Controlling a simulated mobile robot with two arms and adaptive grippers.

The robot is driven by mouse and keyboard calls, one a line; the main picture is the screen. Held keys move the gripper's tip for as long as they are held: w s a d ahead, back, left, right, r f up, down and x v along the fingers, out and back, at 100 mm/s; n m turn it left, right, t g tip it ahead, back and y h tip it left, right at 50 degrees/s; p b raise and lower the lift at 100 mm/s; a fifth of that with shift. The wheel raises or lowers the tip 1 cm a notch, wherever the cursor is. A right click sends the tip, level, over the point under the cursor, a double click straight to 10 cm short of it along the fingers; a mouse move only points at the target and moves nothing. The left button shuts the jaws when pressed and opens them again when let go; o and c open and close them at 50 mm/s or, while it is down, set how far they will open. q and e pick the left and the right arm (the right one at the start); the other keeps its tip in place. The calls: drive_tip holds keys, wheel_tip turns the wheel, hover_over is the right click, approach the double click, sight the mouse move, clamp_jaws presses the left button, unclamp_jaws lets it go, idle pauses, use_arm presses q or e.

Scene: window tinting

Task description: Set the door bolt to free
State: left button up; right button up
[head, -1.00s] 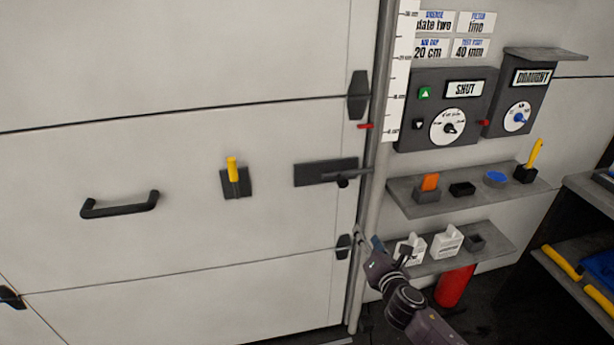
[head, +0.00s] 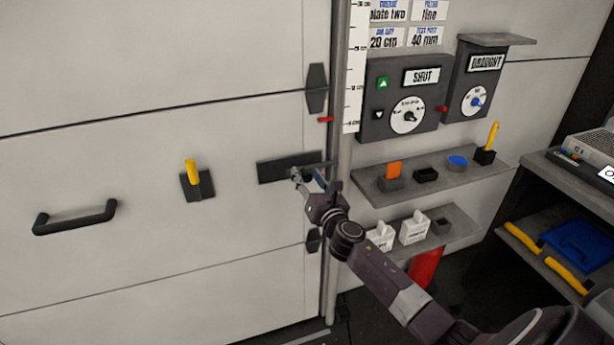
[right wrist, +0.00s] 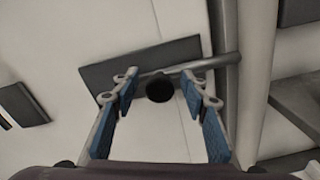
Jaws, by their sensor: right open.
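The door bolt is a dark flat plate (head: 275,168) with a grey rod, on the pale panelled door near its right edge. In the right wrist view the bolt rod (right wrist: 205,63) runs right to the door post, and its round black knob (right wrist: 159,88) shows between my fingers. My right gripper (head: 308,178) is open in front of the bolt, and its blue-padded fingers also show in the right wrist view (right wrist: 163,100), one on each side of the knob. I cannot tell whether they touch it. In the head view the gripper hides the knob. My left gripper is not in view.
A black handle (head: 75,217) and a yellow lever (head: 194,173) are on the door to the left. A vertical post (head: 333,130) stands right of the bolt. Shelves (head: 440,168) with small items and control boxes (head: 403,98) are on the wall to the right.

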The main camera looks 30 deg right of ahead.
sight(285, 174)
drive_tip(key=shift+w, duration=0.1)
clamp_jaws()
idle(0.3)
drive_tip(key=a, duration=0.2)
drive_tip(key=w+a, duration=0.1)
drive_tip(key=a, duration=0.2)
drive_tip(key=shift+w+a, duration=0.1)
drive_tip(key=shift+a, duration=0.1)
drive_tip(key=shift+c, duration=2.4)
unclamp_jaws()
drive_tip(key=o, duration=0.5)
drive_tip(key=shift+a, duration=0.15)
